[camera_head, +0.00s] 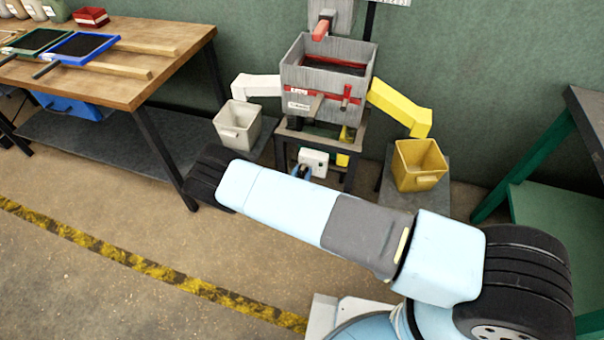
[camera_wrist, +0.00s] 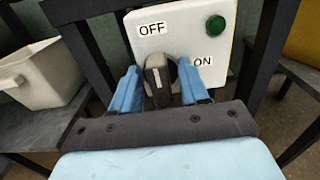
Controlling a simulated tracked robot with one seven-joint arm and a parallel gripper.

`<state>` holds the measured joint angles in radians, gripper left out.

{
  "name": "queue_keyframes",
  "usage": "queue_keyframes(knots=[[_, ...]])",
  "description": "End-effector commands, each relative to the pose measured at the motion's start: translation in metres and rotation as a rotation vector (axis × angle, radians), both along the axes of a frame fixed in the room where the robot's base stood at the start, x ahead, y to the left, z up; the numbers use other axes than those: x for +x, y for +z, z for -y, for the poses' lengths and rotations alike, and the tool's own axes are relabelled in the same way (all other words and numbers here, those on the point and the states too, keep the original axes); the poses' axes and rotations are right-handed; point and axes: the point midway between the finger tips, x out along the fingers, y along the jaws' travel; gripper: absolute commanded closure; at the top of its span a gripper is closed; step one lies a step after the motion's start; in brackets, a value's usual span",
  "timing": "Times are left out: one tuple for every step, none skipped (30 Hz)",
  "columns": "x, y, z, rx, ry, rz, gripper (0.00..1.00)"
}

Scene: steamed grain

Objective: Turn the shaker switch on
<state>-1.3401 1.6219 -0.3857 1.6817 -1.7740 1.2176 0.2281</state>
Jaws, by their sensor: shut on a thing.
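The shaker switch is a dark knob with a pale stripe (camera_wrist: 158,75) on a white box (camera_wrist: 178,28) in the wrist view. The box has an OFF label at upper left, an ON label at right and a green lamp (camera_wrist: 216,25). The knob stands roughly upright in the picture, below OFF and left of ON. My gripper (camera_wrist: 158,86) is shut on the knob, with one blue finger on each side.
The grey shaker (camera_head: 325,80) stands above the box. A yellow chute leads to a yellow bin (camera_head: 418,165) at right; a white chute leads to a pale bin (camera_head: 238,125) at left. Dark frame legs flank the box. A wooden table (camera_head: 130,90) stands at left.

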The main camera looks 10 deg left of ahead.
Motion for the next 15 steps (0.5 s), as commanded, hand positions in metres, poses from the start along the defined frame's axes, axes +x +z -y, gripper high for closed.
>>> queue_keyframes(knots=[[-0.0001,0.0001,-0.0003,0.000,0.000,0.000,0.84],[-0.0001,0.0001,-0.0003,0.000,0.000,0.000,0.86],[-0.0002,0.0001,-0.0004,0.001,0.001,0.000,0.86],[-0.0002,0.0001,-0.0004,0.001,0.001,0.000,0.86],[-0.0002,0.0000,-0.0004,0.003,0.001,0.000,0.86],[-0.0002,0.0001,-0.0004,0.006,0.001,0.000,0.86],[-0.0003,0.0000,-0.0005,0.010,0.001,0.001,0.86],[-0.0003,0.0001,-0.0004,0.014,0.001,0.001,0.86],[-0.0003,0.0000,-0.0004,0.023,0.001,0.002,0.86],[-0.0004,0.0000,-0.0004,0.033,0.001,0.003,0.86],[-0.0004,0.0000,-0.0004,0.042,0.001,0.003,0.86],[-0.0004,0.0000,-0.0003,0.058,0.001,0.005,0.86],[-0.0004,-0.0001,-0.0003,0.073,0.001,0.006,0.86],[-0.0006,-0.0001,-0.0007,0.088,0.002,0.007,0.86],[-0.0009,-0.0001,-0.0009,0.112,0.002,0.009,0.86]])
